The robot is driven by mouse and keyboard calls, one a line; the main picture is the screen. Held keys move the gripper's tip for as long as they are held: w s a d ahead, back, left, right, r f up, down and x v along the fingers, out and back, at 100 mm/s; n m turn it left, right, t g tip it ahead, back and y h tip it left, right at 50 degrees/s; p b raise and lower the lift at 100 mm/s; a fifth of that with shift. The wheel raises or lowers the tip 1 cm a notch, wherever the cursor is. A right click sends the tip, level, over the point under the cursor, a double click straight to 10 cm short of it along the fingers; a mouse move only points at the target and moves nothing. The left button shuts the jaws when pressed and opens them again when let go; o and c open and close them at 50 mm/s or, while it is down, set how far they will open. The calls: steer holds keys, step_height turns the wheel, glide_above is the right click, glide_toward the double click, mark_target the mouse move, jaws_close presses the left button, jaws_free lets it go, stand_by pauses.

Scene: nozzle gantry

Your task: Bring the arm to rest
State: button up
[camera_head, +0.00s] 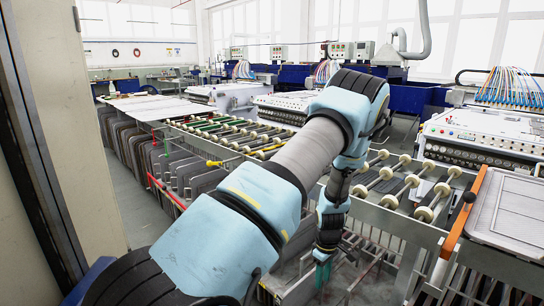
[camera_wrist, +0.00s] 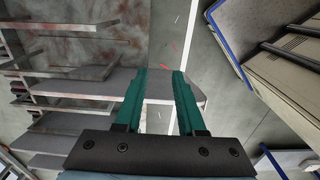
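My gripper (camera_head: 323,272) hangs at the end of my light blue and grey arm in the head view, fingers pointing down, in front of the roller racks. In the wrist view my gripper (camera_wrist: 160,75) shows two green fingers standing well apart with nothing between them. Below the fingers are a grey plate or shelf top (camera_wrist: 80,82) and the grey floor. I cannot tell how far the fingertips are from these surfaces.
A metal rack with rollers (camera_head: 400,190) stands close by my gripper on the right. A grey panel with an orange edge (camera_head: 510,210) lies at far right. Stacked grey panels (camera_head: 180,170) fill racks on the left. A wall post (camera_head: 60,140) stands at left. Some floor is clear at left.

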steer(key=s+a+r+m+h, duration=0.1)
steer(key=a+r+m, duration=0.1)
steer(key=a+r, duration=0.5)
steer(key=s+a+r+m, duration=0.1)
steer(key=a+r+m, duration=0.15)
steer(key=r, duration=0.85)
steer(key=s+a+r+m+t, duration=0.1)
steer(key=s+a+r+m, duration=0.4)
steer(key=s+a+r, duration=0.5)
steer(key=shift+s+a+r+t+y, duration=0.35)
steer(key=shift+a+r, duration=0.35)
steer(key=shift+a, duration=0.5)
steer(key=shift+o, duration=0.7)
